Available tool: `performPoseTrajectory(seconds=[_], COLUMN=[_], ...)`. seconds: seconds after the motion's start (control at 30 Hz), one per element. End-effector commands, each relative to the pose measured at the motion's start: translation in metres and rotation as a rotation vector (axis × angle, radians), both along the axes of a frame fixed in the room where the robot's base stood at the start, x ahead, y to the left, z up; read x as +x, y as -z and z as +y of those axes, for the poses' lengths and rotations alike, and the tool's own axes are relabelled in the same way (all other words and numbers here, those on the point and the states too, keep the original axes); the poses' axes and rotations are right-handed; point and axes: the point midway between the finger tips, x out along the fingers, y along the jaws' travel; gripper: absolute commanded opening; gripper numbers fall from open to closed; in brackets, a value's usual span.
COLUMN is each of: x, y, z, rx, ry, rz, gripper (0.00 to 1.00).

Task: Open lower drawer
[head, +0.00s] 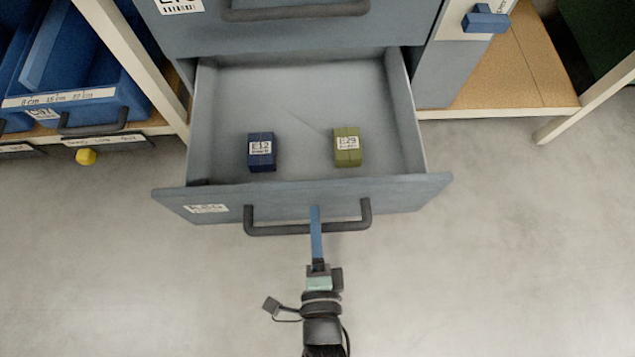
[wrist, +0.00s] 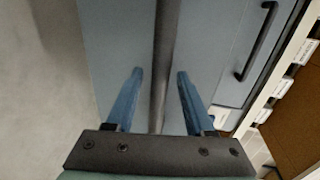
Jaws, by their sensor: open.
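The lower drawer (head: 290,105) stands pulled out from the grey cabinet in the head view, with its inside showing. Its dark bar handle (head: 285,229) runs along the front panel. My gripper (head: 315,212) is at the handle's middle in the head view. In the wrist view its two blue fingers (wrist: 157,80) are apart, with the handle bar (wrist: 160,75) passing between them; a gap shows on both sides of the bar. A blue box (head: 262,152) marked E12 and an olive-green box (head: 347,148) with a label lie inside the drawer.
An upper drawer handle (head: 295,11) is above on the cabinet. Blue bins (head: 75,100) sit on a rack at left. A wooden shelf (head: 510,75) with a pale post stands at right. The grey floor (head: 510,250) in front is clear.

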Motion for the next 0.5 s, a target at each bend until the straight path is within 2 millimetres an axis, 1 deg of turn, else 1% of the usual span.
performPoseTrajectory(seconds=[0.17, 0.3, 0.5], x=[-0.025, -0.057, -0.098], y=[-0.007, -0.014, -0.022], z=[0.0, 0.0, 0.0], rx=[0.0, 0.0, -0.001], ry=[-0.003, -0.002, -0.002], rz=[0.007, 0.008, 0.007], gripper=[0.54, 0.54, 0.54])
